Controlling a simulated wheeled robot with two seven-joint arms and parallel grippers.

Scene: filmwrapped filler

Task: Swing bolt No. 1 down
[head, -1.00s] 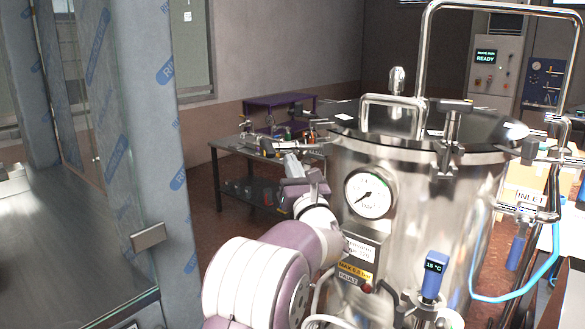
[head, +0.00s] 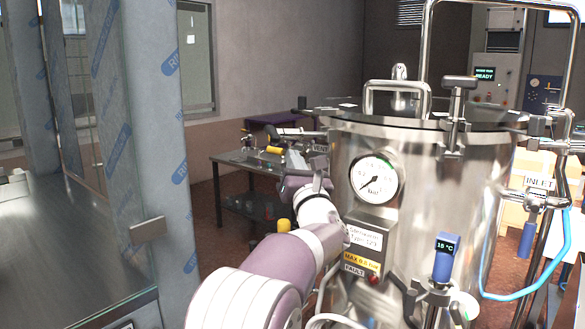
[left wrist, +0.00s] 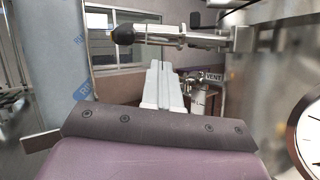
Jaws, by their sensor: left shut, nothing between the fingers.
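The steel vessel (head: 428,190) stands right of centre under its lid (head: 400,118). A swing bolt with a T-handle (head: 458,83) is upright at the lid's front rim. At the left rim a bolt-like bar (head: 312,109) sticks out sideways; in the left wrist view this bar (left wrist: 180,36) seems to be the dark-ended one lying level. No bolt number is readable. My left gripper (head: 317,172) is beside the vessel's left wall, below the rim. In the left wrist view its fingers (left wrist: 164,80) are shut and empty, under the bar and apparently apart from it. My right gripper is not visible.
A pressure gauge (head: 374,180) is on the vessel's front, close right of my left arm. The VENT label (head: 321,149) is just behind the gripper. A blue thermometer (head: 445,255) stands low in front. A dark bench (head: 232,168) is behind; a wrapped post (head: 150,140) is left.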

